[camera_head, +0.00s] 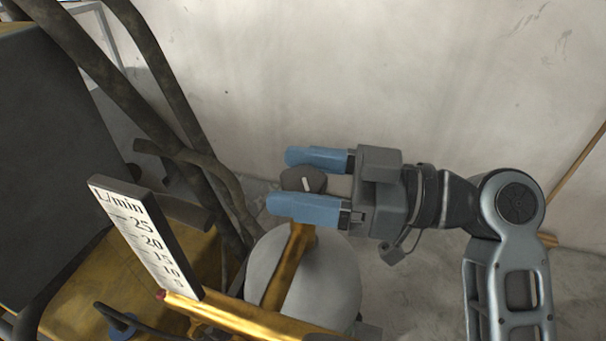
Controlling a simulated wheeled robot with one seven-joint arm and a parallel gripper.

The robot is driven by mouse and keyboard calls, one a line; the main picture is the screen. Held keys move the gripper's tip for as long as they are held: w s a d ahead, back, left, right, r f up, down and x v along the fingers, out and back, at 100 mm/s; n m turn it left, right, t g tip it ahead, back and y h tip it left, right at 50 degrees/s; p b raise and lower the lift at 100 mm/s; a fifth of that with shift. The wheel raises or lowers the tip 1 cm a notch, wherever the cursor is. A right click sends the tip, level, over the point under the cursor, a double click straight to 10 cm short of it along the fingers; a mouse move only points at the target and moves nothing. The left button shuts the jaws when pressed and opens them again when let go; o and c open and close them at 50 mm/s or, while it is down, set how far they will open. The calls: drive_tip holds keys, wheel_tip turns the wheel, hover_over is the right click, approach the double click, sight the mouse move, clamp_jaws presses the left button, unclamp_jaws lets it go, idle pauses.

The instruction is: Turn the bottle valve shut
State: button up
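The bottle valve knob (303,179) is a dark grey round cap with a short white mark on top. It sits above the yellow fitting on a pale rounded bottle (262,262). My gripper (296,182) comes in from the right with its two blue fingers apart, one on the far side of the knob and one on the near side. The near finger hides the knob's lower edge. I cannot tell whether either finger touches the knob.
A flow gauge plate (146,240) marked L/min stands at the lower left. Dark hoses (165,110) and a large dark panel (45,160) fill the left. A pale wall (370,70) stands behind; floor at right looks fairly clear.

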drive_tip(key=shift+r, duration=0.1)
drive_tip(key=c, duration=0.8)
drive_tip(key=shift+m+t, duration=0.3)
drive_tip(key=shift+t, duration=0.2)
drive_tip(key=m+t+h+b, duration=0.1)
drive_tip(key=m+t, duration=0.1)
drive_tip(key=t, duration=0.1)
drive_tip(key=shift+r+t+h, duration=0.1)
drive_tip(key=shift+t+h, duration=0.2)
drive_tip(key=shift+r+m+t+h, duration=0.15)
drive_tip(key=shift+m+t+h, duration=1.05)
drive_tip(key=shift+m+t, duration=0.5)
drive_tip(key=shift+p, duration=0.3)
drive_tip(key=o, duration=1)
drive_tip(key=shift+f, duration=0.2)
